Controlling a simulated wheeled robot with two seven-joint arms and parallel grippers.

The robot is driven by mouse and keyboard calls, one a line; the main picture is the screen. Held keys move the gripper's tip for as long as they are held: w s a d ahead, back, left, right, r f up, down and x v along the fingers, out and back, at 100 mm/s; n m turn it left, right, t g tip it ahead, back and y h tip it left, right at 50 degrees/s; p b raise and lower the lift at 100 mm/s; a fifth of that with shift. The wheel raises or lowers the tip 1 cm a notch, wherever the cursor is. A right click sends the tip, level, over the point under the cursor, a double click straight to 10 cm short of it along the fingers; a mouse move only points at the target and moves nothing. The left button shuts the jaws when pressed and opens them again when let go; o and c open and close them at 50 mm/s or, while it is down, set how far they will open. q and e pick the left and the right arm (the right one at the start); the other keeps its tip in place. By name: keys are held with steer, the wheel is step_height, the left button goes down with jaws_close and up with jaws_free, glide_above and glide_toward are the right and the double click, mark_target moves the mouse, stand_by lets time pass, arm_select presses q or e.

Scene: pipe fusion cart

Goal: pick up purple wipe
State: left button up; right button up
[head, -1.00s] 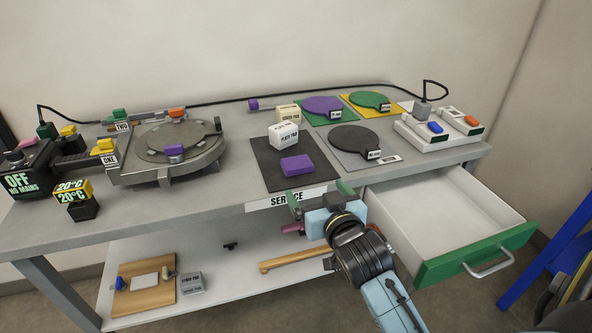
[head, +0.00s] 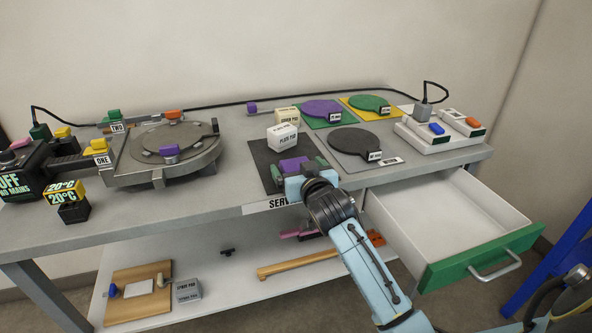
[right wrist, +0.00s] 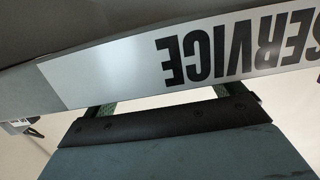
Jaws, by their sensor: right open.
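The purple wipe (head: 291,164) lies on the black mat (head: 262,152) above the SERVICE label at the bench's front edge. My right gripper (head: 294,170) is open, with its green fingers spread on either side of the wipe's near part. Whether they touch it, I cannot tell. In the right wrist view the bench edge with the SERVICE label (right wrist: 215,50) hides the fingertips and the wipe; only the finger bases show. My left gripper is not in view.
White PLATE PAD block (head: 282,136) stands just behind the wipe. A round dark plate (head: 352,141) lies to the right. The open drawer (head: 440,205) juts out at the right front. The heater plate unit (head: 165,155) is at left, with bare bench between it and the mat.

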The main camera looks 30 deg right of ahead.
mark_target(298, 168)
steer(key=shift+w, duration=0.2)
steer(key=c, duration=1)
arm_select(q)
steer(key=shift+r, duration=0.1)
arm_select(e)
steer(key=shift+c, duration=0.2)
steer(key=shift+r, duration=0.2)
step_height(298, 168, up, 8)
steer(key=p, duration=0.3)
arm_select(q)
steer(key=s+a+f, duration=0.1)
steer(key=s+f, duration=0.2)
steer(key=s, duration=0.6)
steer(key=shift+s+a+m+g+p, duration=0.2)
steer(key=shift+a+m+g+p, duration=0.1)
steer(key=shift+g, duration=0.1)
arm_select(e)
steer(key=s+a+f+n+y, duration=0.2)
steer(key=s+a+f, duration=0.3)
steer(key=s+a, duration=0.8)
steer(key=shift+s+a+f+n+y, duration=0.15)
steer(key=shift+s+a+n+y, duration=0.15)
steer(key=shift+s+y, duration=0.4)
